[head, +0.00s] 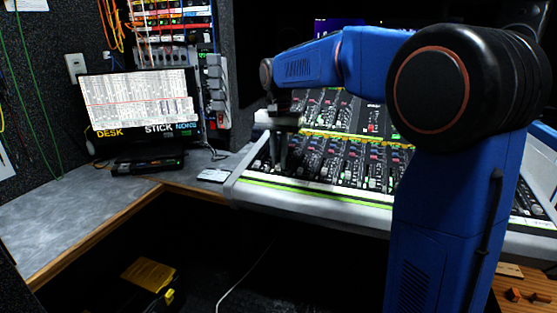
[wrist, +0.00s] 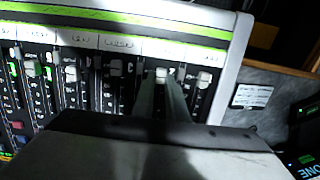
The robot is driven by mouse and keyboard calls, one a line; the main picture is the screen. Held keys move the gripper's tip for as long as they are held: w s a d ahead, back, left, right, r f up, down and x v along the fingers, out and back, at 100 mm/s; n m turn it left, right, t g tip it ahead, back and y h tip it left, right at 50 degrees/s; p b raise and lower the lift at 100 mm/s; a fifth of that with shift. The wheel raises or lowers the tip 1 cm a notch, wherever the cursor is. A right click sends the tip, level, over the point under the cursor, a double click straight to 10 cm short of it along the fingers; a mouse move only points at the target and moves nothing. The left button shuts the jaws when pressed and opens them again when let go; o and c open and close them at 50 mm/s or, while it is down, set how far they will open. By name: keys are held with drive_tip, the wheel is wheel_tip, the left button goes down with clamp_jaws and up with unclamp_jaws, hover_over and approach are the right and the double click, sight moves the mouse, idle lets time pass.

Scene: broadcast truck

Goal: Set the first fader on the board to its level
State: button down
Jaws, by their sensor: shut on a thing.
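The mixing board (head: 300,190) has a row of white fader caps near its green-striped front edge, which lies at the top of the wrist view. My gripper (head: 279,166) reaches down to the left end of the board. In the wrist view my gripper (wrist: 163,82) has its two fingers on either side of a white fader cap (wrist: 162,74), shut on it. This cap is second from the board's end there. The end cap (wrist: 204,76) stands free to its right. The cap's exact level is hard to read.
A monitor (head: 140,103) stands on the grey desk (head: 70,225) left of the board. A small white card (head: 214,175) lies beside the board. A patch panel with cables (head: 170,25) is behind. A yellow-topped case (head: 150,275) sits below the desk.

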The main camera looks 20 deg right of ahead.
drive_tip(key=w+d, duration=0.2)
drive_tip(key=w, duration=0.1)
drive_tip(key=w+d+r, duration=0.1)
drive_tip(key=w+d, duration=0.1)
drive_tip(key=shift+w, duration=0.25)
drive_tip(key=c, duration=2)
unclamp_jaws()
drive_tip(key=shift+c, duration=0.2)
wheel_tip(320, 180, up, 17)
drive_tip(key=shift+r, duration=0.2)
